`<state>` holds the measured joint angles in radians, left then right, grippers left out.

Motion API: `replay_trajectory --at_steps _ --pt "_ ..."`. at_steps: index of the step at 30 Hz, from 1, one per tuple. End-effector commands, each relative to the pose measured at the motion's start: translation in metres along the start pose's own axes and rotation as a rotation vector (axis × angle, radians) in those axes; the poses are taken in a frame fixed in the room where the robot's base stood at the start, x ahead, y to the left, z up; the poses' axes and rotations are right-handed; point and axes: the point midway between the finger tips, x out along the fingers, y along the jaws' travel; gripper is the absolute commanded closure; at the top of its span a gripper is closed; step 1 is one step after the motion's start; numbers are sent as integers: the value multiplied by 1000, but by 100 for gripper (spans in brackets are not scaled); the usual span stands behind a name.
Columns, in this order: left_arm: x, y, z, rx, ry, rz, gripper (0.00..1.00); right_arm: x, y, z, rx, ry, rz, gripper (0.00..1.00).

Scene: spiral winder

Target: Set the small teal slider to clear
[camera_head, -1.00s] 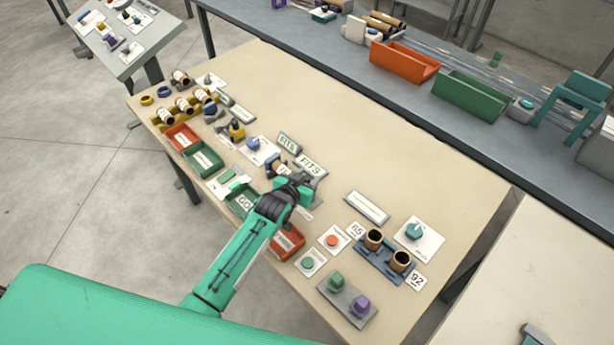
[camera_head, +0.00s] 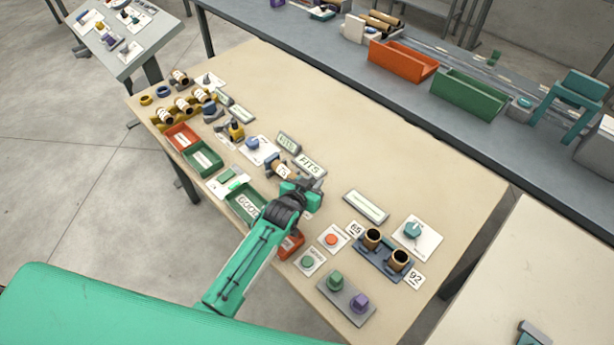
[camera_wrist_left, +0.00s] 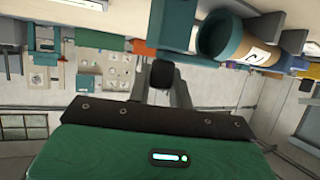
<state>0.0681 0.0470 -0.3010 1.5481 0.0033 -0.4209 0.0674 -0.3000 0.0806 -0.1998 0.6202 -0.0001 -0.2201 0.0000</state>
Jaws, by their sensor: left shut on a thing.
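My left gripper (camera_head: 299,190) is over the front middle of the beige table, low beside a small device with a tube (camera_head: 283,171). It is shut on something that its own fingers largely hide. In the left wrist view a small teal block (camera_wrist_left: 178,25) stands right at the dark fingertips (camera_wrist_left: 163,75). It looks like the teal slider, but I cannot read its setting. A brown tube with a teal end ring (camera_wrist_left: 218,40) lies just right of the block. My right gripper is not in view.
A "FITS" sign (camera_head: 309,165) and another small sign (camera_head: 288,142) stand behind the gripper. A green bin (camera_head: 246,203) is left of the arm and a red bin (camera_head: 292,243) is partly behind it. A stand with two tubes (camera_head: 385,257) is to the right. The table's back is clear.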

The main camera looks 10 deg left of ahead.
Motion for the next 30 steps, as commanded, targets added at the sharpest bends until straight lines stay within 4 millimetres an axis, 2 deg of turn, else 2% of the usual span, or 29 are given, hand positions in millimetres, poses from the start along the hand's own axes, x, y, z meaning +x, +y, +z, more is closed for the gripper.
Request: replay_trajectory --at_steps 8,9,12,23,26,30 --pt "-2 6 2 -1 -3 2 100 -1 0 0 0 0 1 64" --pt "-2 6 2 -1 -3 2 77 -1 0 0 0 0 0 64" --pt "-2 6 2 -1 -3 2 58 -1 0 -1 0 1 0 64" --pt "-4 4 1 0 -1 0 58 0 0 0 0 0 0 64" --pt "-11 4 2 0 -1 0 58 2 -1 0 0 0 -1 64" --pt "-29 5 3 0 -1 0 58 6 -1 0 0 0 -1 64"
